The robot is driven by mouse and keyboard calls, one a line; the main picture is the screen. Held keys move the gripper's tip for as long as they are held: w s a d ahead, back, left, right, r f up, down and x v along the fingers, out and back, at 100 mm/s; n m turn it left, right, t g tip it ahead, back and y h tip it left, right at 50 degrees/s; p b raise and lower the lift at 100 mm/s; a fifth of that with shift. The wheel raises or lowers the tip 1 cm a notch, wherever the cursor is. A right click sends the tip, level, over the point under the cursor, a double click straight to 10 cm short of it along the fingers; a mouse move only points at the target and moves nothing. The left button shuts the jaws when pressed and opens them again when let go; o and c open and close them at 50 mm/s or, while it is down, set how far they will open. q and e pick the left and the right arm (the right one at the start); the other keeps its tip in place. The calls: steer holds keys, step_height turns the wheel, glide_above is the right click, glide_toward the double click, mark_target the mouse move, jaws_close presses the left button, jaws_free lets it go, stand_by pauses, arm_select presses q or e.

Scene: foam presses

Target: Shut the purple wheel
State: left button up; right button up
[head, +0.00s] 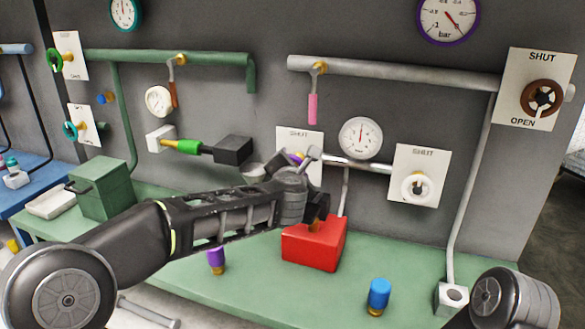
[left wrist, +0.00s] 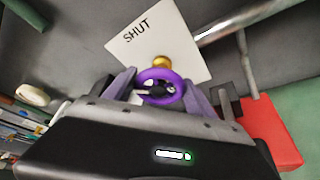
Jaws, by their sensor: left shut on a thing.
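The purple wheel (left wrist: 177,82) sits on a brass stem in front of a white plate (left wrist: 160,40) marked SHUT in the left wrist view. In the head view a bit of the wheel (head: 296,157) shows behind my left gripper (head: 301,163), and the plate (head: 300,135) is partly covered. My left gripper (left wrist: 160,95) has one finger on each side of the wheel and is shut on its rim. The lower part of the plate is hidden. My right gripper is out of view; only part of my right arm shows at the bottom right.
A red box (head: 312,245) stands on the green bench (head: 420,255) just below my left gripper. A white wheel (head: 418,187) and a round gauge (head: 360,138) are to the right. A blue knob (head: 379,293) and a purple knob (head: 216,257) stand on the bench.

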arm_select(q)
steer(key=o, duration=1.4)
steer(key=shift+s, duration=0.15)
steer(key=b+v, duration=0.1)
steer(key=v, duration=0.6)
steer(key=shift+s+r, duration=0.1)
steer(key=shift+s, duration=0.15)
